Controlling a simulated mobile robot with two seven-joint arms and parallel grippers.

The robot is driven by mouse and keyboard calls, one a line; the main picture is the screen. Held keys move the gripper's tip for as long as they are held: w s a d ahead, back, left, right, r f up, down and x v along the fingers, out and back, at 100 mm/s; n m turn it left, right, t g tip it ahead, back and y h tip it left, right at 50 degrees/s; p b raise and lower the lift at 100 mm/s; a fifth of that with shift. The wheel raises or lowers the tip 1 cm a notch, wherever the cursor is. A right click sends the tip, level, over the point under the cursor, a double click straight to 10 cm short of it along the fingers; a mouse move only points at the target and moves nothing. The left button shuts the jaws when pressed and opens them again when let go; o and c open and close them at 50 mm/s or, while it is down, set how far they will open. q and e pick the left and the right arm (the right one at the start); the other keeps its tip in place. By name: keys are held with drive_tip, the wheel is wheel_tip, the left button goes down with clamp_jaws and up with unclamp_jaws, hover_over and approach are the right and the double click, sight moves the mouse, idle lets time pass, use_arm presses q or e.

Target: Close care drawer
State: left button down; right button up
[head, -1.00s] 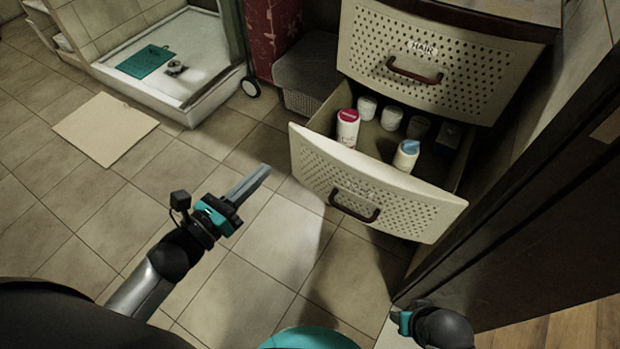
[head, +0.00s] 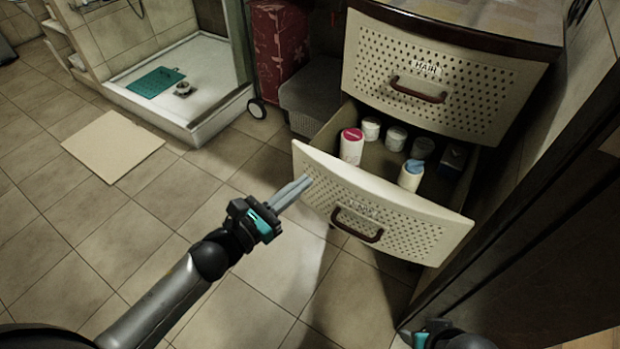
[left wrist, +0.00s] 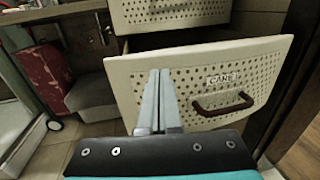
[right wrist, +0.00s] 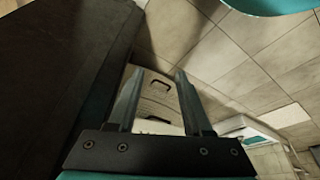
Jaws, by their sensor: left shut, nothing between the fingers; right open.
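The care drawer (head: 400,228) is pulled out below the closed hair drawer (head: 450,82). Its front is cream and perforated, with a brown handle (head: 357,226). Bottles and jars stand inside, among them a pink-capped bottle (head: 351,146) and a blue-topped bottle (head: 411,175). My left gripper (head: 300,186) is shut and empty, its fingertips at the left part of the drawer front; I cannot tell whether they touch it. The left wrist view shows the CARE label (left wrist: 222,79) right of the fingers. My right gripper (right wrist: 157,75) is open and empty, low by the dark panel.
A dark panel (head: 540,220) stands close on the right. A grey basket (head: 310,100) and a red suitcase (head: 280,50) are left of the drawers. A shower tray (head: 205,85) and a beige mat (head: 112,147) lie farther left. The floor left of the drawer is clear.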

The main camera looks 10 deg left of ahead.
sight(321, 169)
use_arm(q)
drive_tip(key=shift+b+x, duration=0.3)
drive_tip(key=shift+x, duration=1.3)
use_arm(e)
drive_tip(key=shift+w+r, duration=0.1)
drive_tip(key=shift+r, duration=0.75)
